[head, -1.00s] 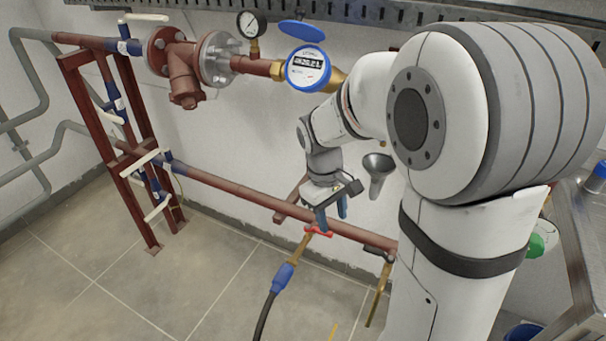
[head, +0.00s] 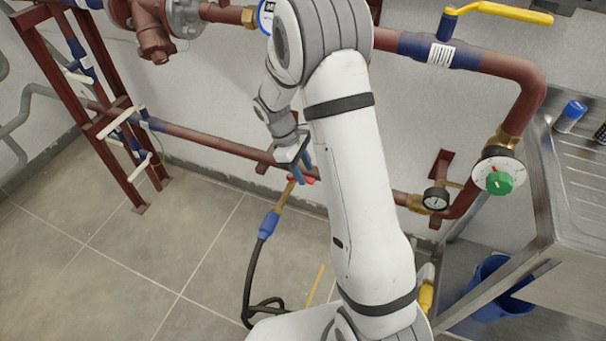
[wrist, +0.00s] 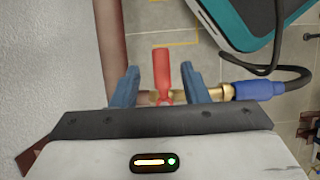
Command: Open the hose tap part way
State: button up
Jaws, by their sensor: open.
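The hose tap has a red handle (wrist: 162,72) and a brass body (wrist: 205,95), seen in the wrist view. In the head view its red handle (head: 303,180) shows just below the lower red-brown pipe, partly hidden by my gripper. My gripper (wrist: 155,78) is open, with one blue finger on each side of the red handle. I cannot tell whether the fingers touch it. In the head view my gripper (head: 300,168) points down at the tap. A black hose (head: 250,280) with a blue connector (head: 269,225) runs from the tap to the floor.
The lower pipe (head: 215,138) runs along the wall behind the tap. A steel sink bench (head: 560,215), a blue bucket (head: 495,290) and a green-knobbed dial (head: 498,180) stand to the right. The tiled floor at left is clear.

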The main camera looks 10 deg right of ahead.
jog(key=shift+x, duration=0.75)
grip_shut()
jog(key=shift+r, duration=0.1)
jog(key=shift+a, duration=0.2)
jog(key=shift+d, duration=0.1)
